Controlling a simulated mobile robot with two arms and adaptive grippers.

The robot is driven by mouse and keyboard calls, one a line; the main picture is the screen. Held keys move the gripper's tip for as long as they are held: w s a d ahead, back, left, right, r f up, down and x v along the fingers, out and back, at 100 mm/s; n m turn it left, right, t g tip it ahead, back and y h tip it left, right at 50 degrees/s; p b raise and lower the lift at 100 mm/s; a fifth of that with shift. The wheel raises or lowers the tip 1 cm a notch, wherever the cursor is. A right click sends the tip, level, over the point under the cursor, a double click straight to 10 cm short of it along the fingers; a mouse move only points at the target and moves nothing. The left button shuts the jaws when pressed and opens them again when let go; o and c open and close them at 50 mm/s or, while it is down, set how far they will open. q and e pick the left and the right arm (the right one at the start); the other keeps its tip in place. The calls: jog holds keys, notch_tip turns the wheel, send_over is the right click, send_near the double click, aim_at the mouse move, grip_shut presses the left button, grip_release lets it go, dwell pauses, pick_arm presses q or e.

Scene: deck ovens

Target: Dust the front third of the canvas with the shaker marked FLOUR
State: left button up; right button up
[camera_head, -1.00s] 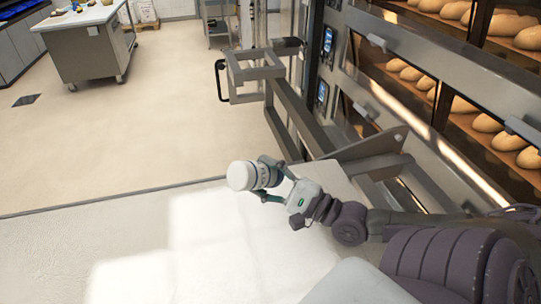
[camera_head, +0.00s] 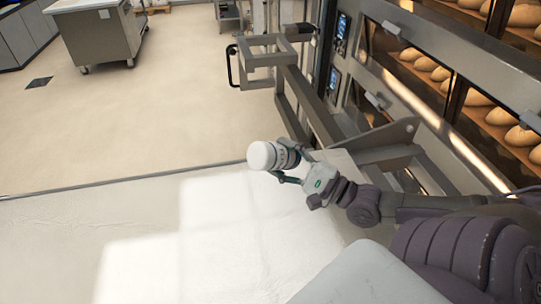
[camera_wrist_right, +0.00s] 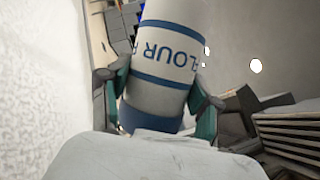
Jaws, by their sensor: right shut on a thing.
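My right gripper (camera_head: 293,168) is shut on the FLOUR shaker (camera_head: 263,156), a white cylinder with blue bands. In the head view the shaker is tilted, with its white end toward the left. In the right wrist view the shaker (camera_wrist_right: 163,62) sits between the two fingers, and the blue FLOUR lettering reads upside down. The pale canvas (camera_head: 215,240) fills the lower part of the head view, with bright light patches on it. The shaker shows over the canvas near its far right part; its exact height is unclear. My left gripper is not in view.
Deck ovens (camera_head: 425,90) with loaves behind glass stand at the right. A grey metal frame (camera_head: 310,100) with a dark handle stands before them, close to my right arm. A steel worktable (camera_head: 100,38) is at the back left. The floor (camera_head: 130,120) between is clear.

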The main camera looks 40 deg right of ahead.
jog(key=shift+d+r+n+p, duration=0.3)
jog(key=shift+d+r+p, duration=0.1)
jog(key=shift+d+p, duration=0.3)
jog(key=n+g+p, duration=0.1)
jog(key=n+p, duration=0.2)
jog(key=p, duration=0.2)
jog(key=r+n+g+p, duration=0.1)
jog(key=n+g+p, duration=0.1)
jog(key=n+p, duration=0.2)
jog(key=shift+r+p, duration=0.2)
jog(key=shift+p, duration=0.35)
jog(key=shift+r+n+g+h+p, duration=0.15)
jog(key=shift+n+g+h+p, duration=0.2)
jog(key=shift+n, duration=0.55)
jog(key=shift+n+h+b, duration=0.35)
jog(key=shift+n+h, duration=0.1)
jog(key=shift+n, duration=0.35)
jog(key=r+n+h, duration=0.1)
jog(key=d+n+g+h, duration=0.1)
jog(key=n, duration=0.1)
jog(key=d+r+n, duration=0.1)
jog(key=n, duration=0.1)
jog(key=shift+d+r+g+h, duration=0.1)
jog(key=shift+r+g+h, duration=0.2)
jog(key=shift+h, duration=0.1)
jog(key=d+r+n+h, duration=0.1)
jog(key=n, duration=0.1)
jog(key=d+n+h, duration=0.1)
jog(key=shift+r+n+h, duration=0.3)
jog(key=shift+r+n, duration=0.1)
